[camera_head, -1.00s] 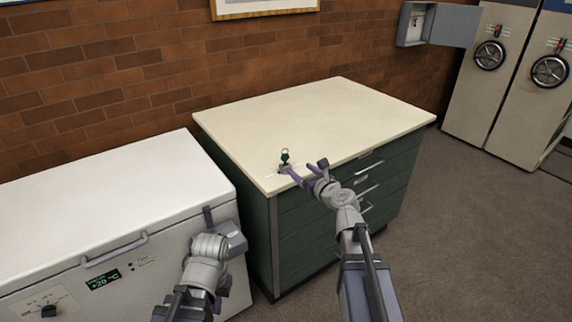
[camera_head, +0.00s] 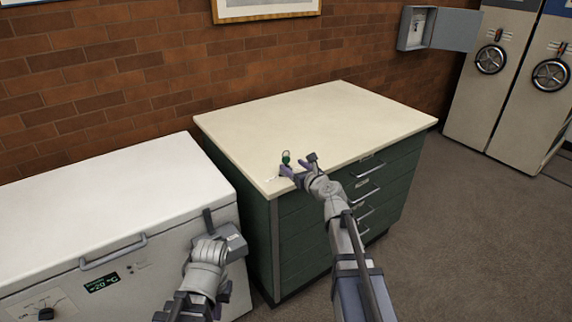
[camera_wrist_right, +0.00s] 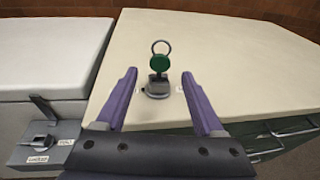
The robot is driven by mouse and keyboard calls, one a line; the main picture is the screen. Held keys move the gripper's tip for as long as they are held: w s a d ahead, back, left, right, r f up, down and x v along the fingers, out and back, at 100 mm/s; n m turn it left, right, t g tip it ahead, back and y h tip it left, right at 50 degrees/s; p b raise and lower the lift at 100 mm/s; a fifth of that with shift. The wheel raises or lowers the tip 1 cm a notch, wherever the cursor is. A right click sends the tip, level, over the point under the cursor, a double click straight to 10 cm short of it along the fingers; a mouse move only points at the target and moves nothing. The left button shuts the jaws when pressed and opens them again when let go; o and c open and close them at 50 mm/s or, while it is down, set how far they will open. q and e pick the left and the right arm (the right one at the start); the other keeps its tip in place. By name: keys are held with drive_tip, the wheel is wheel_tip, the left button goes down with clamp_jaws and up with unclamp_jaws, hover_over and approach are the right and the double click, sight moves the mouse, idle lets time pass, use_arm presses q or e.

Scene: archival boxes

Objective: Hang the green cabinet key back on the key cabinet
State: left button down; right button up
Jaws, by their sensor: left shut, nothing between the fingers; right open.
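The green key (camera_head: 286,157) stands upright near the front left corner of the cream cabinet top. In the right wrist view the green key (camera_wrist_right: 159,64) has a ring above it and stands in a small grey holder (camera_wrist_right: 157,88). My right gripper (camera_head: 299,163) is open, its purple fingers on either side of the holder, apart from the key; its fingers also show in the right wrist view (camera_wrist_right: 159,78). My left gripper (camera_head: 222,230) is shut and empty in front of the white freezer. The key cabinet (camera_head: 416,28) hangs on the brick wall at the back right, its door open.
The green drawer unit's cream top (camera_head: 310,120) is otherwise clear. A white chest freezer (camera_head: 110,190) stands to its left. Grey safe doors (camera_head: 500,90) with handwheels stand at the far right. Open carpet (camera_head: 480,240) lies to the right.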

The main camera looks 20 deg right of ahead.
sight(287, 161)
drive_tip(key=shift+b+x, duration=0.35)
drive_tip(key=shift+x, duration=1.65)
drive_tip(key=shift+s, duration=0.1)
clamp_jaws()
wheel_tip(287, 161, up, 5)
drive_tip(key=p, duration=0.5)
drive_tip(key=shift+s, duration=0.1)
drive_tip(key=r+p+v, duration=0.1)
drive_tip(key=p+v, duration=0.2)
drive_tip(key=v, duration=0.8)
idle(0.6)
